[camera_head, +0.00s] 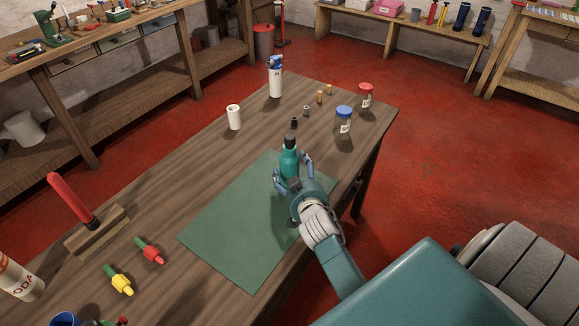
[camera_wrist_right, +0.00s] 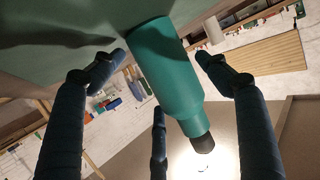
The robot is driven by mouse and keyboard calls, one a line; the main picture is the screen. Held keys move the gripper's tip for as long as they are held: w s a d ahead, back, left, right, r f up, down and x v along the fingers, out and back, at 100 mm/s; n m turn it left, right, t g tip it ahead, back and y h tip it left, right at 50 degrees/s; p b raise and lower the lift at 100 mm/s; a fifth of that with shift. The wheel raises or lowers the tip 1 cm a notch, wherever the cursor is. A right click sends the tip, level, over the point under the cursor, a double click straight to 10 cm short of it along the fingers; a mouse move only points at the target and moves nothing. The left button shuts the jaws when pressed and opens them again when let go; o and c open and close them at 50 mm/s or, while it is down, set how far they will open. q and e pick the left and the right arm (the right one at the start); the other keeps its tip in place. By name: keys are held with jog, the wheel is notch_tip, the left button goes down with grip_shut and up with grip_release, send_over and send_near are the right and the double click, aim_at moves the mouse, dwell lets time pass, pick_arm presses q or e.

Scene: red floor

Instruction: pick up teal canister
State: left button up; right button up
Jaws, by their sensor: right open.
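The teal canister (camera_head: 289,163) with a dark cap stands upright at the right part of the green mat (camera_head: 222,237) on the wooden table. It also shows in the right wrist view (camera_wrist_right: 166,75), where it looks tilted and its dark cap points down. My right gripper (camera_head: 293,172) is open, with its fingers around the canister's sides. In the wrist view, gaps show between the canister and the fingers at left and right; I cannot tell whether the middle finger touches it. The head view hides the canister's lower part behind the gripper. My left gripper is not in view.
Beyond the mat stand a blue-lidded jar (camera_head: 343,120), a red-lidded jar (camera_head: 366,95), a white cup (camera_head: 234,117), a white-and-blue bottle (camera_head: 275,78) and small dark pieces. A red-handled tool (camera_head: 72,200) and yellow (camera_head: 119,280) and red (camera_head: 149,250) pieces lie at left.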

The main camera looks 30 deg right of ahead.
jog(key=shift+c, duration=1.3)
jog(key=c, duration=0.8)
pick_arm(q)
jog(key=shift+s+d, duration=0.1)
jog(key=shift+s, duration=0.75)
pick_arm(e)
jog(key=shift+r, duration=0.15)
